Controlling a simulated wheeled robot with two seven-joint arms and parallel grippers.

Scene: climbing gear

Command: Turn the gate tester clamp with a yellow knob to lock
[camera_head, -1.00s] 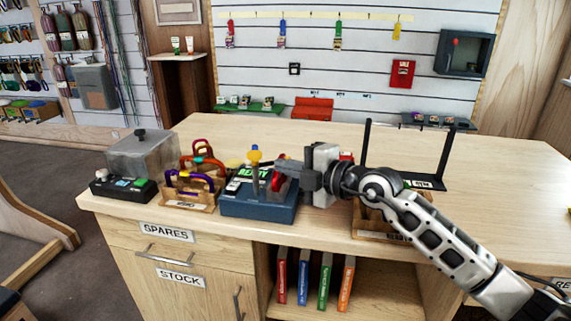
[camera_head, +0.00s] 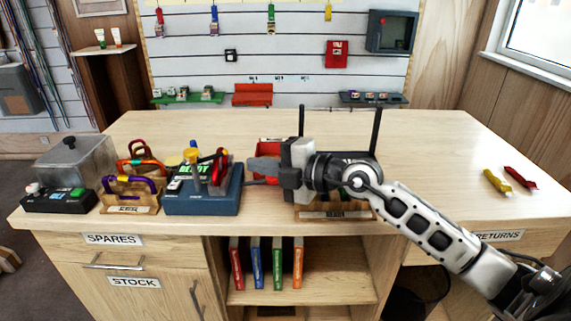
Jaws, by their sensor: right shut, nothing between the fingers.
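The gate tester (camera_head: 205,200) is a blue box at the left front of the counter, with a small screen reading "READY". A clamp with a yellow knob (camera_head: 190,155) stands upright on it. A red carabiner (camera_head: 219,165) is at the tester's right side, beside the clamp. My right gripper (camera_head: 256,169) is shut and empty, just right of the tester, with its fingertips pointing left and a gap to the tester. Whether the clamp is locked cannot be told. My left gripper is not in view.
A tray with carabiners (camera_head: 130,208) and a clear-lidded box (camera_head: 75,160) stand left of the tester. A dark-posted stand (camera_head: 378,135) is behind my right arm. Yellow (camera_head: 496,181) and red (camera_head: 520,177) items lie at the right. The counter's middle back is clear.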

